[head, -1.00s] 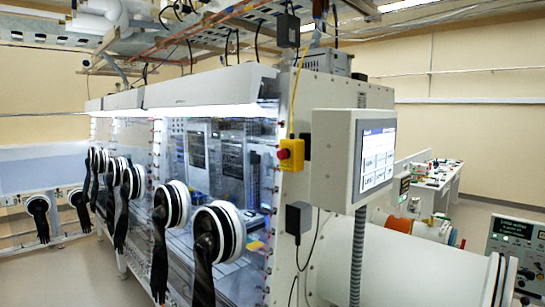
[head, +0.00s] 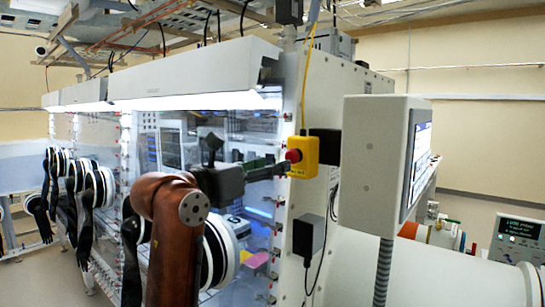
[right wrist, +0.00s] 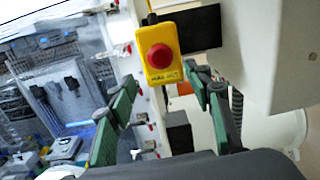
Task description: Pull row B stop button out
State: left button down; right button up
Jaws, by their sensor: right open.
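The stop button is a red mushroom head (head: 293,155) on a yellow box (head: 304,158) fixed to the end of the glovebox. In the right wrist view the red button (right wrist: 159,56) faces the camera on its yellow box (right wrist: 160,71), beyond the fingertips and a little above the gap between them. My right gripper (head: 279,167) reaches in from the left in the head view, its fingertips close to the button. In the right wrist view the right gripper (right wrist: 163,80) has its green-sided fingers spread wide, with nothing between them. Contact with the button cannot be told. My left gripper is not in view.
A screen box (head: 376,155) stands out from the panel right of the button. A dark box (head: 308,236) with a cable hangs below. The glovebox window with black gloves (head: 92,205) lies to the left. A large white cylinder (head: 450,275) is at lower right.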

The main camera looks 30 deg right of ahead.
aim_at(289, 157)
jog(key=d, duration=0.2)
jog(key=w+d+r, duration=0.1)
jog(key=shift+d+y, duration=0.25)
jog(key=shift+y, duration=0.05)
jog(key=shift+p+x, duration=0.35)
jog(key=shift+x, duration=0.85)
jog(key=shift+w+d, duration=0.25)
jog(key=shift+d, duration=0.25)
jog(key=c, duration=1.1)
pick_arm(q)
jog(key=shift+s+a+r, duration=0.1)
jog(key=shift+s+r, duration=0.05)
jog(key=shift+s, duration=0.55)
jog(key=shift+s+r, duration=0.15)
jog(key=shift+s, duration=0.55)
pick_arm(e)
grip_shut()
